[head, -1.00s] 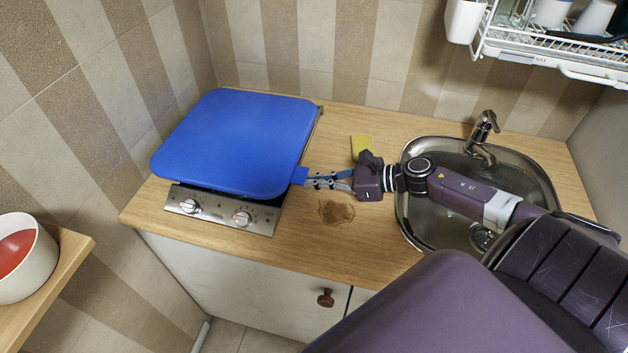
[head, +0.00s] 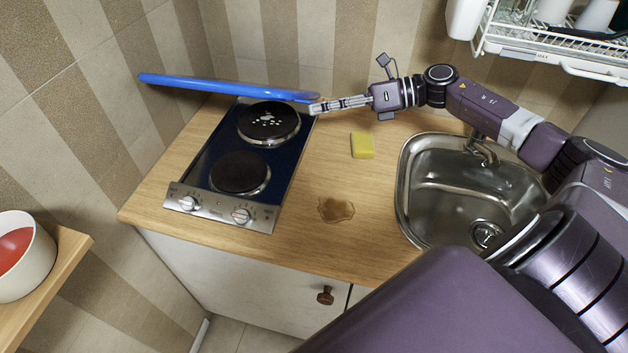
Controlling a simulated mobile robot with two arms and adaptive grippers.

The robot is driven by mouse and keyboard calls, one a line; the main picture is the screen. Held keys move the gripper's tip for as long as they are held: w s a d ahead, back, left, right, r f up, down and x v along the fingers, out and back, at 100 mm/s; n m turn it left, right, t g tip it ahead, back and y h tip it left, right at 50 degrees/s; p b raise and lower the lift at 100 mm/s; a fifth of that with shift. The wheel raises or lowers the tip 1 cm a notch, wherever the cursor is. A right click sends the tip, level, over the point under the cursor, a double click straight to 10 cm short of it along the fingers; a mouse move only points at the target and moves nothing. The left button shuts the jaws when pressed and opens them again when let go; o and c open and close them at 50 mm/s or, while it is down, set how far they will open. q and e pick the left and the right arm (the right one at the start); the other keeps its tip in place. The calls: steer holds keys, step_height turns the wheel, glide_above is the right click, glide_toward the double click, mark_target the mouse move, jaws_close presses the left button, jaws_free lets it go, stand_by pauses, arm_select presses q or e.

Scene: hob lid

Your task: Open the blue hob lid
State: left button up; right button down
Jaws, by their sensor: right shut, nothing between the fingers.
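The blue hob lid (head: 225,88) stands raised at the back of the hob and shows nearly edge-on, as a long thin strip. The hob (head: 205,180) is uncovered, with two dark round plates and a steel front with knobs. Small white specks lie on the rear plate (head: 268,122). My right gripper (head: 314,108) is shut, with its fingertips at the lid's right end, by its lower edge. Whether the fingertips touch the lid I cannot tell. My left gripper is not in view.
A yellow sponge (head: 362,145) and a brown spill (head: 336,209) are on the wooden worktop (head: 300,240). A steel sink with a tap (head: 481,148) lies at the right. A dish rack (head: 555,52) hangs above it. A bowl (head: 28,262) stands on a shelf at the left.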

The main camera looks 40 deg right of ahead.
steer(key=shift+w+d+r+b, duration=0.15)
steer(key=shift+w+d+r, duration=0.25)
steer(key=shift+d+r, duration=0.15)
steer(key=shift+w+d+r+b, duration=0.15)
steer(key=shift+w+d+r, duration=0.25)
steer(key=shift+r, duration=0.25)
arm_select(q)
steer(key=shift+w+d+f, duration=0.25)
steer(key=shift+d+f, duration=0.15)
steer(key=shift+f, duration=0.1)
